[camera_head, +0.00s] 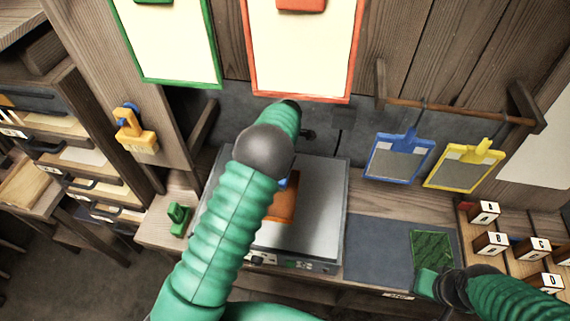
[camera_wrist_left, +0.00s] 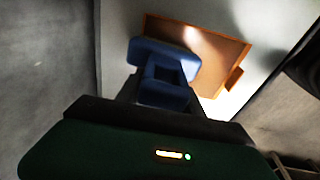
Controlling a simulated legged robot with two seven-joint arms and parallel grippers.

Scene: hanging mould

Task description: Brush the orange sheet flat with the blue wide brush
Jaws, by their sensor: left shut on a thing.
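The orange sheet (camera_head: 285,203) lies on the grey metal-topped unit (camera_head: 325,200), partly hidden behind my left arm in the head view. It also shows in the left wrist view (camera_wrist_left: 215,72), with a small tab at its right edge. My left gripper (camera_wrist_left: 165,100) is shut on the blue wide brush (camera_wrist_left: 163,55), whose head overlaps the sheet's left part in that view. I cannot tell whether the brush touches the sheet. In the head view only a sliver of blue shows beside my arm. My right gripper (camera_head: 428,281) is low at the right, by a green mat; its jaws are unclear.
The green patterned mat (camera_head: 433,252) lies on a dark panel. Blue (camera_head: 398,160) and yellow (camera_head: 463,168) framed screens hang from a rod at the back right. Lettered blocks (camera_head: 490,243) stand at the right. A small green object (camera_head: 178,218) is left of the unit.

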